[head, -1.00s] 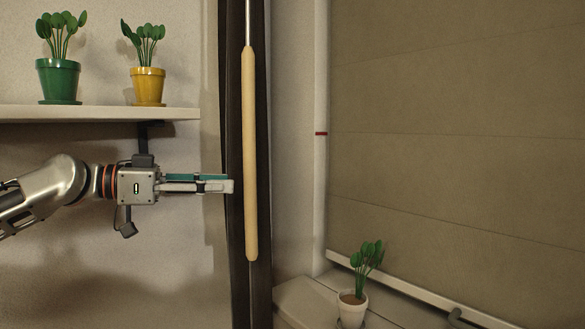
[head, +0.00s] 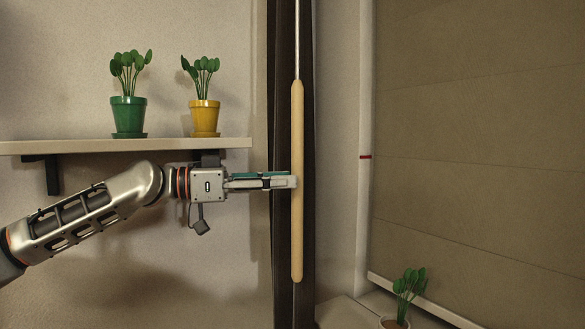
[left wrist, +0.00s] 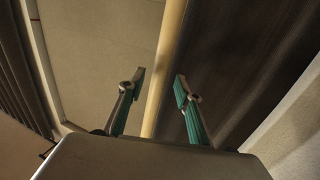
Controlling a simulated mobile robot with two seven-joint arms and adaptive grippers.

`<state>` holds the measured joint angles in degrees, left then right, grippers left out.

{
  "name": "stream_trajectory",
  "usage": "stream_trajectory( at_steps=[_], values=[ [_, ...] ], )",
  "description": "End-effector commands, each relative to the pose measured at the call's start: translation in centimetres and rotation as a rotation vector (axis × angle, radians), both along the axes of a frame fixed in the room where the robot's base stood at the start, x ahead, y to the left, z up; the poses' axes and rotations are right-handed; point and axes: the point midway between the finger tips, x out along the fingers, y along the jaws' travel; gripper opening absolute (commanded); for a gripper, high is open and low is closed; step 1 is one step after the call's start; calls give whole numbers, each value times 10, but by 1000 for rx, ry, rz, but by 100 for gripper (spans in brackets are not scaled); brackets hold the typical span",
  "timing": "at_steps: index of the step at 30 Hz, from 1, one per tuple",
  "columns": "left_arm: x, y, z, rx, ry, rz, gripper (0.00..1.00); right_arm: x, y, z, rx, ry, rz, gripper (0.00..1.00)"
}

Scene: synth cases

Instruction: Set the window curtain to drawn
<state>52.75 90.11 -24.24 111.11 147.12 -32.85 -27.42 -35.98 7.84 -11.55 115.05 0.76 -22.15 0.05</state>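A dark brown curtain (head: 281,240) hangs gathered in a narrow strip left of the window; it also shows in the left wrist view (left wrist: 235,60). A pale wooden wand (head: 297,240) on a thin metal rod hangs upright in front of it. My left gripper (head: 294,181) is level with the wand's middle, its fingertips overlapping the wand's left edge in the head view. In the left wrist view its two fingers stand apart, with the wand (left wrist: 168,50) showing between them; contact cannot be told. My right gripper is out of view.
A beige blind (head: 480,150) covers the window, with a red mark (head: 365,157) on the frame beside it. A shelf (head: 90,147) above my left arm bears a green pot (head: 129,116) and a yellow pot (head: 204,118). A potted plant (head: 408,284) stands at the lower right.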

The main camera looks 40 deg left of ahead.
Motion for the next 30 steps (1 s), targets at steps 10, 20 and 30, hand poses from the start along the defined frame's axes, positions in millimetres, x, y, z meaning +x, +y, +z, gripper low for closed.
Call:
stream_trajectory(
  at_steps=[10,20,30],
  values=[
    [24,-21,3,-1,-2,0,34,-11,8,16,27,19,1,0],
    [29,-25,-1,1,2,0,34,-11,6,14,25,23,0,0],
    [29,-25,-1,1,1,0,0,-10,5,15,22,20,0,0]
  ],
)
